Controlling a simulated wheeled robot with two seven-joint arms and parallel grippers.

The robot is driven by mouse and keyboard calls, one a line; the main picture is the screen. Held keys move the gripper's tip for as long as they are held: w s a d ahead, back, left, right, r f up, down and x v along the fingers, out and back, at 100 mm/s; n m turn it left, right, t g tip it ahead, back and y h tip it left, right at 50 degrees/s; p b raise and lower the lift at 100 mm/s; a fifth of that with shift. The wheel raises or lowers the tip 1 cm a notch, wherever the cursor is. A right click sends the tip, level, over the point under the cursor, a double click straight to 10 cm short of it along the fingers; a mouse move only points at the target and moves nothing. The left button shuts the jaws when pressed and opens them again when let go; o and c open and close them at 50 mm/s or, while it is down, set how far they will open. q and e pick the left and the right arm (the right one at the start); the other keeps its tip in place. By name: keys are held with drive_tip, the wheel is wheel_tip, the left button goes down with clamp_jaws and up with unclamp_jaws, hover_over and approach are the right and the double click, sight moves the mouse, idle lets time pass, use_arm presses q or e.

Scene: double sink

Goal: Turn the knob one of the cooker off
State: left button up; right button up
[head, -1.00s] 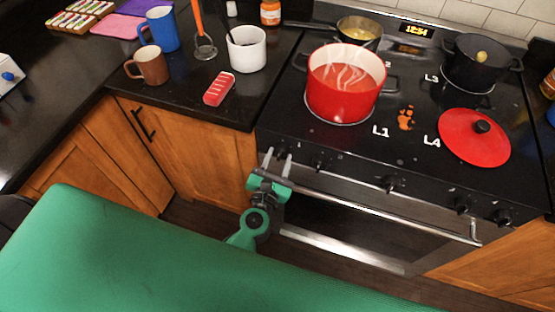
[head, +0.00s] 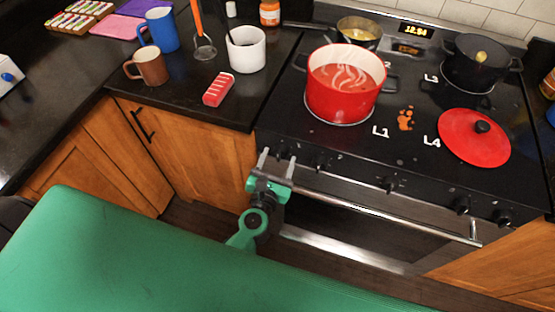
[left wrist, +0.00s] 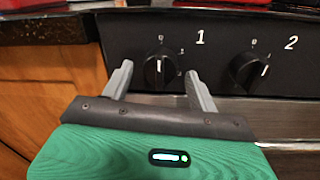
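The cooker (head: 410,175) has a row of black knobs on its front panel. Knob one (left wrist: 158,68), under the white number 1, shows in the left wrist view with its white pointer line roughly upright. In the head view knob one (head: 283,151) is at the panel's left end, partly behind the fingers. My left gripper (head: 277,162) is open and empty in front of it. In the left wrist view its two fingers stand on either side of the knob; contact is not visible. My right gripper is not in view.
Knob two (left wrist: 250,71) is right of knob one. The oven handle (head: 385,207) runs below the knobs. A steaming red pot (head: 342,95), a black pot (head: 472,72) and a red lid (head: 474,140) are on the cooktop. The left counter holds mugs and utensils.

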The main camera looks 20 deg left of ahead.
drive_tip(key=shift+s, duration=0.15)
use_arm(q)
drive_tip(key=shift+s, duration=0.35)
drive_tip(key=shift+s+f+b, duration=0.15)
drive_tip(key=shift+s+b, duration=0.5)
drive_tip(key=shift+s, duration=0.55)
drive_tip(key=b, duration=0.4)
approach(278, 160)
drive_tip(key=shift+s+d+r, duration=0.1)
drive_tip(key=shift+s, duration=1.05)
drive_tip(key=shift+s+d+r, duration=0.1)
drive_tip(key=shift+s, duration=1)
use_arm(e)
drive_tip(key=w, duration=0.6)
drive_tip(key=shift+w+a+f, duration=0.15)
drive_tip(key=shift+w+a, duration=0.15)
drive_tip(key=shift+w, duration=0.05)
